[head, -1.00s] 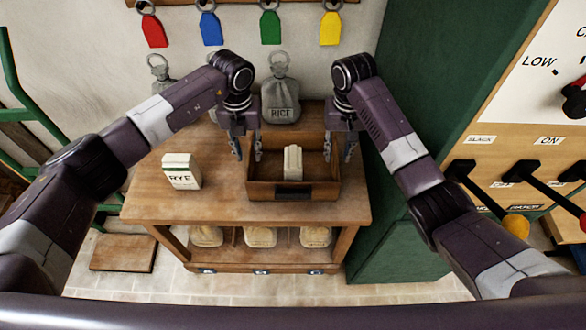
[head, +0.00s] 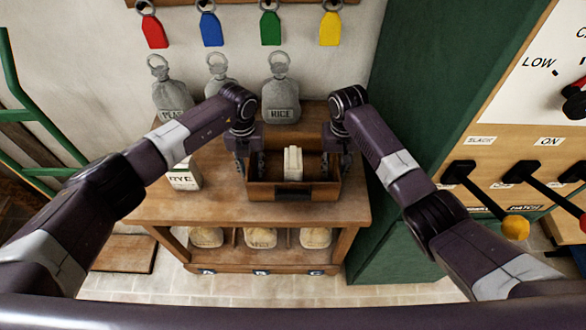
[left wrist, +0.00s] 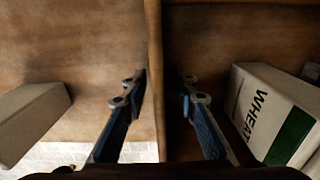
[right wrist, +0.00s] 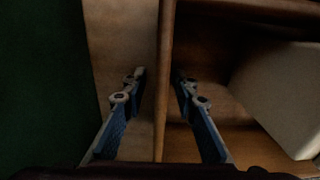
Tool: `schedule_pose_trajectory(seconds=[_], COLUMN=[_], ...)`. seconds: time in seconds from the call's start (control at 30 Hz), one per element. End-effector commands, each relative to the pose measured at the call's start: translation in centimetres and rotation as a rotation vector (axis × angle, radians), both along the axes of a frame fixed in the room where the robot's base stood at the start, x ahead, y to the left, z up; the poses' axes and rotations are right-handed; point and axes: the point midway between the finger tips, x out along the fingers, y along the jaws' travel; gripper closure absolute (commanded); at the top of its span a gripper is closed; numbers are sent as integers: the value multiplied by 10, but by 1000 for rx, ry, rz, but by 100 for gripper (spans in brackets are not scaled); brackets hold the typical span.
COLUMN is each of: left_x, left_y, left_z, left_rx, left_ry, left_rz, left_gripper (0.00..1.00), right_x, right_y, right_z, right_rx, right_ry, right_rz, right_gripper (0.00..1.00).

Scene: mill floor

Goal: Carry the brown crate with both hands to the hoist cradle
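The brown crate (head: 293,193) stands on the wooden table, with one pale carton (head: 293,163) inside. In the left wrist view this carton (left wrist: 275,118) reads WHEAT and has a green band. My left gripper (head: 250,168) is at the crate's left wall (left wrist: 155,75). Its fingers are open, one on each side of the wall, with gaps showing. My right gripper (head: 337,165) is at the right wall (right wrist: 165,85), its open fingers also on both sides of it. The hoist cradle is not recognisable in these views.
A RYE carton (head: 185,180) stands on the table (head: 230,211) left of the crate, partly behind my left arm. Grey sacks (head: 281,95) stand behind. A green cabinet (head: 420,90) rises close on the right, beside levers (head: 485,185).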

Motion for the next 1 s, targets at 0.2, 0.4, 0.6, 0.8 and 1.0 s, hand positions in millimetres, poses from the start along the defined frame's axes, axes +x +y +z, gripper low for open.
schedule_pose_trajectory(seconds=[0.2,0.4,0.6,0.8,1.0], left_x=[0,0,0,1,1], left_y=[0,0,0,0,0], left_z=[0,0,1,2,5], left_rx=[0,0,0,-1,-1], left_ry=[0,0,-1,-3,-3], left_rz=[0,0,0,0,0], left_gripper=[96,100,100,100,100], right_x=[0,0,0,1,1], right_y=[0,0,0,0,0], right_z=[0,0,0,2,5], right_rx=[0,0,0,1,1], right_ry=[0,0,0,-2,-2], right_rz=[0,0,0,0,0], right_gripper=[96,100,100,100,100])
